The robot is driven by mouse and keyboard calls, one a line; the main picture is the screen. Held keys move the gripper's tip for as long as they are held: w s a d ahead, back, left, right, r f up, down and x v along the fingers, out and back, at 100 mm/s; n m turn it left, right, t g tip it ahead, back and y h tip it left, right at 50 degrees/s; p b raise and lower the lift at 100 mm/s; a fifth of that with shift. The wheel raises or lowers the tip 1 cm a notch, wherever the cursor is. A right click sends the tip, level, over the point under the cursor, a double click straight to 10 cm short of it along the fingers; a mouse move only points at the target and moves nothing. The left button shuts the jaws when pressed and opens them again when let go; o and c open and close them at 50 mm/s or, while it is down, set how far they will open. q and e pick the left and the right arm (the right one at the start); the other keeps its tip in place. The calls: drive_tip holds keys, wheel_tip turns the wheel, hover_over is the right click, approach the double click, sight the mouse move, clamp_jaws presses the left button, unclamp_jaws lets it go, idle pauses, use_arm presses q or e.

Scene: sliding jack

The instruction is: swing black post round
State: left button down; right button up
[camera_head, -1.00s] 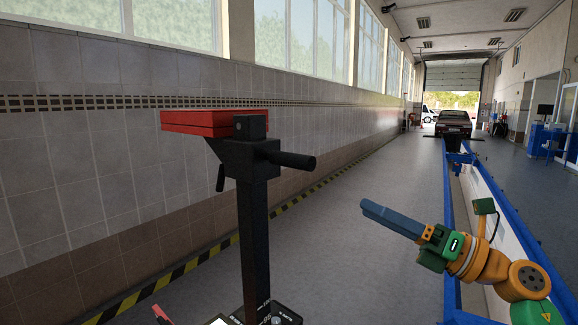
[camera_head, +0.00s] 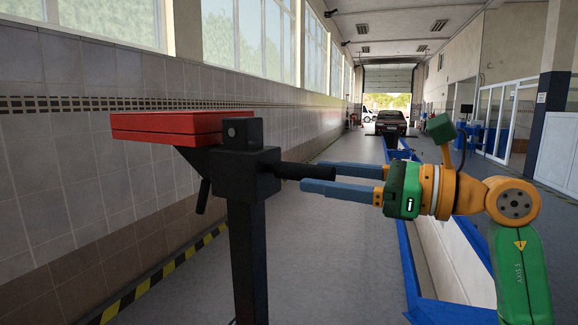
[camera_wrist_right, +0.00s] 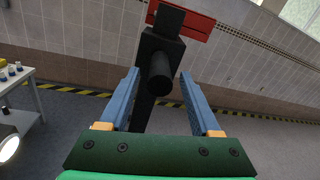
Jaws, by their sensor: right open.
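The black post (camera_head: 250,250) stands upright in the left half of the head view, with a black block at its top. A black round handle (camera_head: 305,171) sticks out from the block to the right. A red box-like head (camera_head: 175,127) is on the block's left. My right gripper (camera_head: 312,178) is open, with its blue fingertips close to the handle's free end. In the right wrist view the handle (camera_wrist_right: 160,73) points at the camera, between the two blue fingers and apart from both. My left gripper is not in view.
A tiled wall (camera_head: 60,190) runs along the left with a yellow-black floor stripe. A blue-edged pit or rail (camera_head: 410,265) lies under and behind my right arm. A white table (camera_wrist_right: 18,105) stands at the left in the right wrist view. Floor between post and rail is clear.

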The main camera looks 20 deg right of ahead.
sight(302, 173)
drive_tip(key=p+x, duration=0.1)
drive_tip(key=x, duration=0.3)
drive_tip(key=shift+r, duration=0.15)
drive_tip(key=shift+w+a, duration=0.3)
drive_tip(key=shift+a, duration=0.05)
drive_tip(key=shift+s+d, duration=0.15)
drive_tip(key=shift+d, duration=0.05)
drive_tip(key=c, duration=0.3)
clamp_jaws()
drive_tip(key=shift+d, duration=0.1)
